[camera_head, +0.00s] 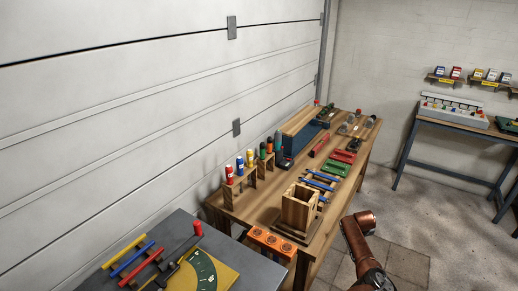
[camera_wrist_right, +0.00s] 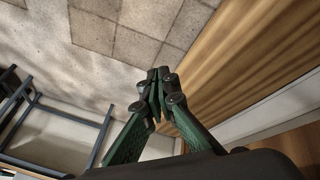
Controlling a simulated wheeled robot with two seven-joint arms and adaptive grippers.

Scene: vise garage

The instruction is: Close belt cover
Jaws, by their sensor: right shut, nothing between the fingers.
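No part can be clearly made out as the belt cover in these views. A dark blue long machine (camera_head: 300,140) with a wooden strip behind it lies at the far end of the wooden workbench (camera_head: 262,207); whether it carries the cover cannot be told. My right gripper (camera_wrist_right: 158,78) is shut and empty in the right wrist view, over the floor beside a wooden surface (camera_wrist_right: 230,70). My right arm shows in the head view at the bench's near right side, its gripper out of frame. My left gripper is in neither view.
A wooden box (camera_head: 299,207) and an orange block (camera_head: 271,242) stand at the bench's near end. Bottles (camera_head: 240,168) line its wall side; blue, green and red tools (camera_head: 335,167) lie mid-bench. A grey table (camera_head: 205,226) is nearest. Floor (camera_head: 410,210) is clear rightward, before another table (camera_head: 455,125).

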